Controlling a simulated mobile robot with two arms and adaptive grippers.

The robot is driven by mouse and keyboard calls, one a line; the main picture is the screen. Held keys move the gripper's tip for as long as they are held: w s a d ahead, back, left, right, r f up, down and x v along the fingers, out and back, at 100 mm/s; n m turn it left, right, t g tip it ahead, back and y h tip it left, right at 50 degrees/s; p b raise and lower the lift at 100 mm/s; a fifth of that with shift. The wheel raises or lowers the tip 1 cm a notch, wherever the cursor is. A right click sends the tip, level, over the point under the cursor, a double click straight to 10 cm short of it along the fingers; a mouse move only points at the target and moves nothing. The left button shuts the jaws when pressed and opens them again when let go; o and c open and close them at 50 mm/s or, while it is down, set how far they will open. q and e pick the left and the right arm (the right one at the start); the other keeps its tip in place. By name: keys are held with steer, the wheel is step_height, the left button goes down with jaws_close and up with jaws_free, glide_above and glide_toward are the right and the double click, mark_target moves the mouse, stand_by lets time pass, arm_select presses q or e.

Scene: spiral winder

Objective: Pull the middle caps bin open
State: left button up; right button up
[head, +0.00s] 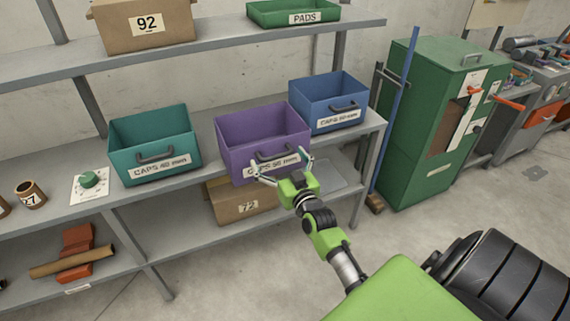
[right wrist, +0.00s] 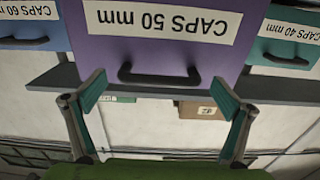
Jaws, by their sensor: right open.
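The middle caps bin (head: 250,128) is purple and sits on the shelf between a teal bin and a blue bin. In the right wrist view its front (right wrist: 165,40) carries the upside-down label CAPS 50 mm and a dark bar handle (right wrist: 159,76). My right gripper (head: 283,167) is open in front of the bin. In the right wrist view its two fingers (right wrist: 161,92) stand apart, one to each side of the handle and clear of it. Nothing is between them but the handle beyond. My left gripper is not in view.
The teal bin (head: 152,132) stands left and the blue bin (head: 328,98) right, both with handles. A cardboard box (head: 232,207) lies on the lower shelf beneath. A green cabinet (head: 420,150) stands right of the shelf, with a blue pole (head: 394,110) between.

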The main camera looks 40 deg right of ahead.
steer(key=v, duration=1.1)
steer(key=shift+a, duration=0.1)
steer(key=s+a+f+n+g+y, duration=0.1)
steer(key=s+a+f+g, duration=0.25)
steer(key=f, duration=0.85)
steer(key=s+a+f+g+y, duration=0.15)
steer(key=s+a+f, duration=0.25)
steer(key=f, duration=0.8)
steer(key=s+a+f+n+g+y, duration=0.1)
steer(key=s+a+f+g, duration=0.25)
steer(key=f, duration=0.85)
steer(key=s+a+f+n+g, duration=0.1)
steer(key=s+f+g, duration=0.1)
steer(key=s+f, duration=0.4)
steer(key=s+a+f+n+g, duration=0.1)
steer(key=s+f+g, duration=0.2)
steer(key=s, duration=1.2)
steer(key=s+a+f+n+g, duration=0.1)
steer(key=s+a+f+g, duration=0.1)
steer(key=s+f, duration=0.6)
steer(key=s+g, duration=0.1)
steer(key=s, duration=0.1)
steer(key=shift+s+f, duration=0.3)
steer(key=shift+f, duration=0.1)
steer(key=shift+y, duration=0.25)
